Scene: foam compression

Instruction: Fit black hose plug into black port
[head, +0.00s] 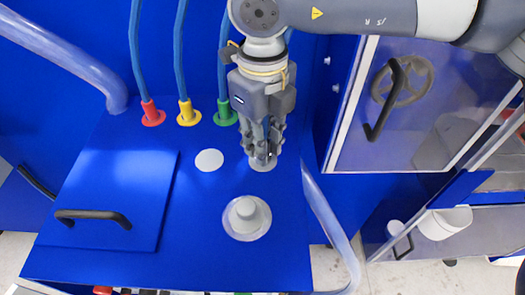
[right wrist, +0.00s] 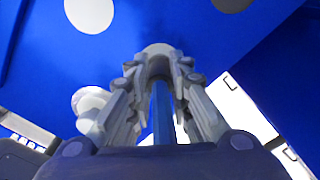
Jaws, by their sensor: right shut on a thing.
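My right gripper (head: 264,158) points down at the blue panel, right of the white disc. It is shut around the end of a blue hose (right wrist: 162,112), which shows between its fingers in the right wrist view. I take this to be the black hose plug, but the fingers hide the plug and no black part shows. The fingertips (right wrist: 160,55) are at a light grey round piece (head: 262,165) on the panel. Whether this is the black port, and whether the plug is in it, I cannot tell. My left gripper is not in view.
Red (head: 152,115), yellow (head: 188,114) and green (head: 225,113) ports hold blue hoses behind. A white disc (head: 209,160) and grey knob (head: 250,207) lie near the gripper. A lid with a black handle (head: 93,215) is left; a clear door (head: 440,110) is right.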

